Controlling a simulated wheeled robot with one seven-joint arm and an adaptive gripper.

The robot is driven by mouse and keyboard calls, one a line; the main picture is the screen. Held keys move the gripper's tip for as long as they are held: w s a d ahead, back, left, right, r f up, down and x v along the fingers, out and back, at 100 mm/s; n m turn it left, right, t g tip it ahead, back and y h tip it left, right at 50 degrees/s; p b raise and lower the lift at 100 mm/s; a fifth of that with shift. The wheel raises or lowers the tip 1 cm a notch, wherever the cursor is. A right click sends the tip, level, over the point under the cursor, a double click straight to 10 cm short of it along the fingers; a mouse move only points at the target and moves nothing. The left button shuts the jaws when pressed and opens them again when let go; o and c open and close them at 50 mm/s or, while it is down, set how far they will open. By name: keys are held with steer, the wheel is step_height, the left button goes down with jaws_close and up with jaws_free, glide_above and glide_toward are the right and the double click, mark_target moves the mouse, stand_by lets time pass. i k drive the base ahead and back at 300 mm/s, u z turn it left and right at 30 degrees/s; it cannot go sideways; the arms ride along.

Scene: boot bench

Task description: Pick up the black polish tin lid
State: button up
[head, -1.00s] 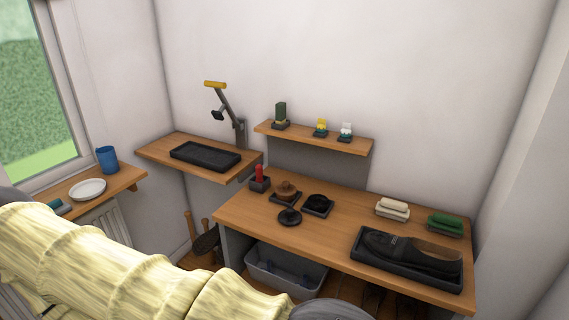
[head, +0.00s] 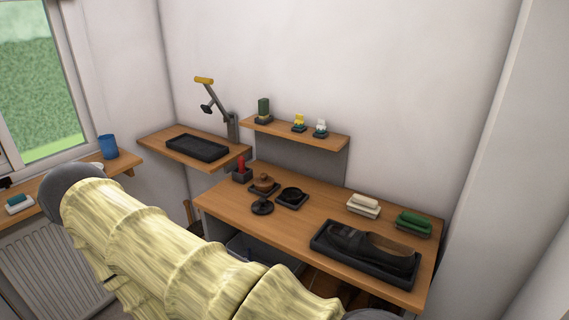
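Two round black things lie near the left end of the wooden workbench (head: 320,213). One is a flat dark disc, possibly a tin or its lid (head: 291,193), in a small black square tray. The other is a black disc-shaped piece with a raised middle (head: 262,207), standing on bare wood near the front edge. I cannot tell for sure which is the polish tin lid. My gripper is out of view; only my pale, sleeve-covered arm shows in the foreground.
A brown knobbed item (head: 263,182) and a red item in a black holder (head: 241,170) stand close behind. A black shoe (head: 365,250) lies in a tray at right, before cream (head: 363,204) and green (head: 413,221) blocks. A shelf (head: 295,133) hangs above.

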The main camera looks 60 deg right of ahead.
mark_target(263, 205)
steer(key=z, duration=1.4)
